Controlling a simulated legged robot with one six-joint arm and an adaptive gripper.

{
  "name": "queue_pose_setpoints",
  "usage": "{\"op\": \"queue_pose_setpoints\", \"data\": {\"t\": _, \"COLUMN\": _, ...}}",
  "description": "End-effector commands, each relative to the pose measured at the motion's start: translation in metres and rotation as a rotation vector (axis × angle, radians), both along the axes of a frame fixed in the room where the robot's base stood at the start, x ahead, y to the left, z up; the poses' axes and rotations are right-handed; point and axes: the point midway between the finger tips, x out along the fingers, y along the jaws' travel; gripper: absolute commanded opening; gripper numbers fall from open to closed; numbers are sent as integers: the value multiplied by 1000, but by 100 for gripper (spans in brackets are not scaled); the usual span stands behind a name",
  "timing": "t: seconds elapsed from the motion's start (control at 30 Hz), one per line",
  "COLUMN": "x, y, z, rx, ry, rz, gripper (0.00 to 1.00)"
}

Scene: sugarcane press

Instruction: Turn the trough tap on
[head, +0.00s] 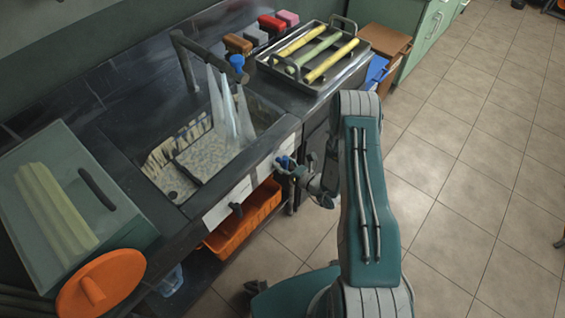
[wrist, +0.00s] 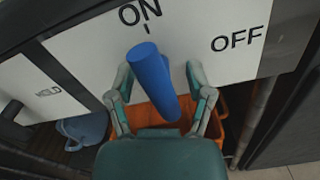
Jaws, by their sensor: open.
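The trough tap's blue lever (wrist: 152,80) is on a white panel (wrist: 210,25), in line with the ON label and left of OFF. My gripper (wrist: 158,74) is open, one finger on each side of the lever; I cannot tell whether either finger touches it. In the head view the gripper (head: 296,174) is at the trough's front right, by the blue lever (head: 283,162). Pale streams of water (head: 229,110) fall from the dark overhead pipe (head: 205,54) into the trough (head: 177,196).
A black lever (head: 236,210) is further left on the panel. An orange crate (head: 243,220) is below. A press with an orange wheel (head: 101,285) stands left. A metal tray (head: 331,75) of cane pieces is behind right. The tiled floor at right is clear.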

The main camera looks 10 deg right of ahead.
Motion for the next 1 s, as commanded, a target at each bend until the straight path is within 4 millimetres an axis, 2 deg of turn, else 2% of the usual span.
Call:
{"op": "queue_pose_setpoints", "data": {"t": 0.17, "x": -6, "y": -5, "z": 0, "rx": -1, "ry": 1, "rz": -2, "gripper": 67}}
{"op": "queue_pose_setpoints", "data": {"t": 0.6, "x": -75, "y": -56, "z": -1, "rx": 1, "ry": 3, "rz": -6, "gripper": 67}}
{"op": "queue_pose_setpoints", "data": {"t": 0.7, "x": -86, "y": -64, "z": -2, "rx": 0, "ry": 3, "rz": -4, "gripper": 67}}
{"op": "queue_pose_setpoints", "data": {"t": 1.0, "x": -97, "y": -71, "z": -1, "rx": 0, "ry": 2, "rz": -1, "gripper": 67}}
